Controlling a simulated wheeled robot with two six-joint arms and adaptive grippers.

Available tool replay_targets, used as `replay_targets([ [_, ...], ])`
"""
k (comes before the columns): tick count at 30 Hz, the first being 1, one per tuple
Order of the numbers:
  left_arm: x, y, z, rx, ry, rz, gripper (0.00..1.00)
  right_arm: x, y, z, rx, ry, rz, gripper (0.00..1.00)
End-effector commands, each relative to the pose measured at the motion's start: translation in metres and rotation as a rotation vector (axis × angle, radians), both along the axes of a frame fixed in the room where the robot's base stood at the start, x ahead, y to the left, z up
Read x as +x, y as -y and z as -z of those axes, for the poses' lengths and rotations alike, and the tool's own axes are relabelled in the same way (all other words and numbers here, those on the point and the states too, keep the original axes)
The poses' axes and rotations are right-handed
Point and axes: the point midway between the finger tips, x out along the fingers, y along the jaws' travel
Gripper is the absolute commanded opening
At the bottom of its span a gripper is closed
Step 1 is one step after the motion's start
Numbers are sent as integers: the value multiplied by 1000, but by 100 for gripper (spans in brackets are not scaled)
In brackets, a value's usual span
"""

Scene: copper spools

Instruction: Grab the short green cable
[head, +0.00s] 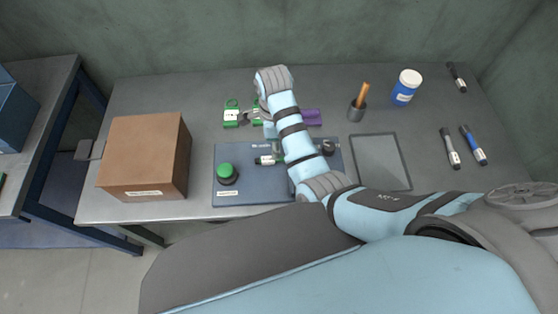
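A small green item with a white label (231,118) lies on the grey table, left of my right arm; a thin green loop (232,102) shows just behind it. More green shows at the gripper, partly covered by it. I cannot tell which of these is the short green cable. A purple item (311,117) lies right of the arm. My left gripper is not in view.
A blue panel (220,197) with a green knob (227,172) lies under my forearm. A brown box (146,157) stands left.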

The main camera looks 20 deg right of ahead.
Motion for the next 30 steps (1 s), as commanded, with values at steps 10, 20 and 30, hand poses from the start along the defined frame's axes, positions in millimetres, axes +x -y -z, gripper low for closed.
replay_targets([
  [10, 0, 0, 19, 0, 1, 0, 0, 7, -1, 63, -4, 0, -3, 42],
  [20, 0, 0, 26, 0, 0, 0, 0, 9, -2, 91, -3, 2, -3, 42],
  [30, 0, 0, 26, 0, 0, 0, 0, 9, -2, 90, -3, 1, -3, 0],
])
